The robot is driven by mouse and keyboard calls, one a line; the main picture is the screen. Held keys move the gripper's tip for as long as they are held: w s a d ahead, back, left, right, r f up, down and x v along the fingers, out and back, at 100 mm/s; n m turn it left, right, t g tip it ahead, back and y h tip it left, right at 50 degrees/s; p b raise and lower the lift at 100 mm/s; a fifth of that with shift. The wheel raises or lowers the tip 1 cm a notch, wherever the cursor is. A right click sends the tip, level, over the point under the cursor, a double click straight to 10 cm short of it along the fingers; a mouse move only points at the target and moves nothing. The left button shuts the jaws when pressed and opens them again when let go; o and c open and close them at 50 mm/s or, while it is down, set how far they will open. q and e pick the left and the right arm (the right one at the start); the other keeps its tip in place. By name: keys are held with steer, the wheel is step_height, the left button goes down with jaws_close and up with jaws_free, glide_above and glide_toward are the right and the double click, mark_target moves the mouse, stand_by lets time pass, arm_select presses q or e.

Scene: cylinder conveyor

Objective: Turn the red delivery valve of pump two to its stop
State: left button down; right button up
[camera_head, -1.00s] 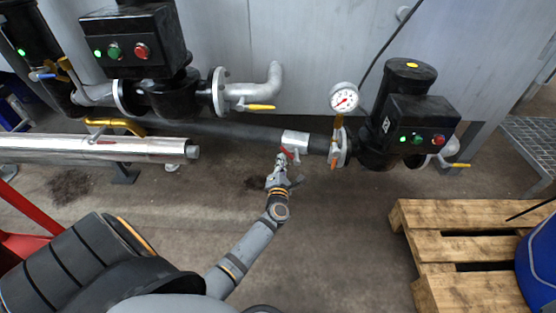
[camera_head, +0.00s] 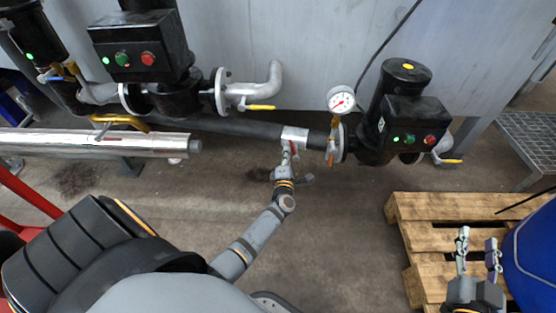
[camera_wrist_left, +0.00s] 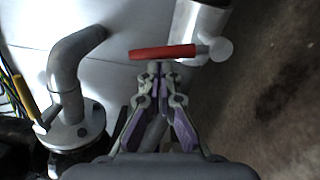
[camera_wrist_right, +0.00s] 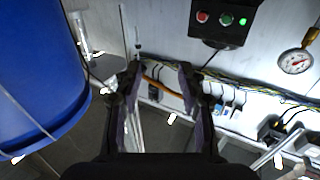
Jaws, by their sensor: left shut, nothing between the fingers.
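The red valve lever (camera_head: 296,158) sits at the silver valve body (camera_head: 295,134) on the dark horizontal pipe, left of the right-hand pump (camera_head: 390,125). In the left wrist view the red lever (camera_wrist_left: 163,52) lies roughly crosswise, its right end at the pale stem. My left gripper (camera_head: 287,151) is beside the lever and partly covers it. In its wrist view the left gripper (camera_wrist_left: 160,66) is shut and empty, its tips right at the lever's near edge; I cannot tell if they touch. My right gripper (camera_head: 478,243) is open and empty above the pallet; it also shows in its wrist view (camera_wrist_right: 157,70).
A pressure gauge (camera_head: 341,99) and an orange lever (camera_head: 331,152) stand right of the valve. Another pump (camera_head: 140,45) has a yellow-handled valve (camera_head: 258,107). A wooden pallet (camera_head: 410,209) and blue drum (camera_head: 535,255) are at right.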

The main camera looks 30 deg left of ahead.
arm_select(q)
steer(key=m+p, duration=0.1)
steer(key=d+m+p, duration=0.1)
steer(key=shift+w+d+r+m, duration=0.2)
steer(key=shift+w+r+m, duration=0.1)
steer(key=shift+w+r, duration=0.1)
steer(key=shift+p, duration=0.3)
arm_select(e)
steer(key=s+f+g, duration=0.6)
steer(key=s+f, duration=0.2)
steer(key=f, duration=0.3)
steer(key=s+a+f+g, duration=0.1)
steer(key=s+f+g, duration=0.5)
steer(key=f, duration=0.6)
steer(key=shift+s+a+g+y, duration=0.3)
steer(key=shift+s+g, duration=0.1)
steer(key=shift+s, duration=0.95)
